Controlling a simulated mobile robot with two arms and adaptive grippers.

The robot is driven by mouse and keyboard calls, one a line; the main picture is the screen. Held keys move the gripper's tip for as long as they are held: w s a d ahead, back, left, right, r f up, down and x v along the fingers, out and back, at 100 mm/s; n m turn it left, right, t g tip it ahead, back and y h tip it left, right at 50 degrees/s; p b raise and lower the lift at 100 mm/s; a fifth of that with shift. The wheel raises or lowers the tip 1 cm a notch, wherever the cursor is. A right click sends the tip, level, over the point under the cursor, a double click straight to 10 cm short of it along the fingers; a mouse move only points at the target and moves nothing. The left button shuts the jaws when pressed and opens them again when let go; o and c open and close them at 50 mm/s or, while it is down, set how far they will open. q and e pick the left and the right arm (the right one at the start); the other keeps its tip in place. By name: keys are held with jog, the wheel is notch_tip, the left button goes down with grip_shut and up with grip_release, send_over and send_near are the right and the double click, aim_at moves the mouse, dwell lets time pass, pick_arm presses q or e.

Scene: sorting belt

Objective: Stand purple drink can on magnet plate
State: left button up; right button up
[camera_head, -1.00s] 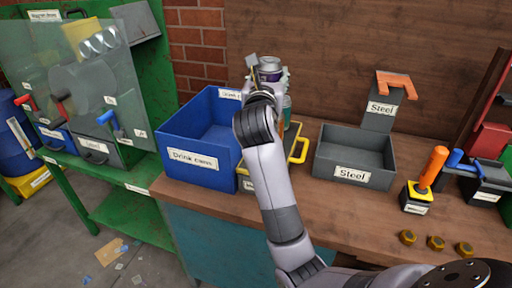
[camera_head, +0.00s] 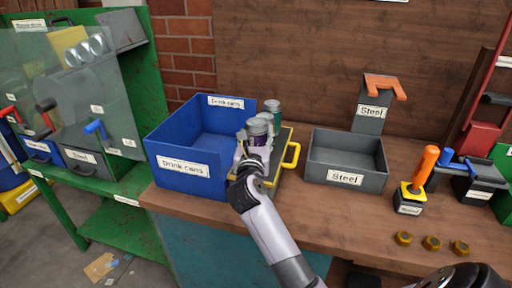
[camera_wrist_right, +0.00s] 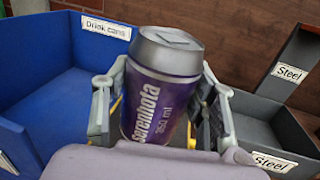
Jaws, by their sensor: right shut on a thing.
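The purple drink can (camera_head: 258,138), with a silver top, is upright or nearly so in my right gripper (camera_head: 253,156). In the right wrist view the purple can (camera_wrist_right: 162,90) sits between the two fingers, its label facing the camera and its top slightly tilted in the picture. The magnet plate (camera_head: 287,160), with yellow edges and a yellow handle (camera_head: 291,155), lies between the blue crate and the grey bin. The can is over or on this plate; its base is hidden by my gripper, so contact cannot be told. My left gripper is not in view.
The blue drink cans crate (camera_head: 184,168) is close on the left. The grey steel bin (camera_head: 345,178) is on the right, with a tester (camera_head: 415,190) and several nuts (camera_head: 431,243) beyond it.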

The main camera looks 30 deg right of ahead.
jog(key=shift+f, duration=1.6)
jog(key=shift+f+b, duration=0.2)
jog(key=shift+b, duration=0.1)
jog(key=o, duration=0.8)
jog(key=shift+c, duration=0.2)
jog(key=shift+r, duration=0.2)
jog(key=shift+s+a, duration=0.15)
jog(key=shift+a, duration=0.05)
jog(key=p+v, duration=0.1)
jog(key=v, duration=1)
jog(key=shift+s+a, duration=0.2)
jog(key=shift+s, duration=0.05)
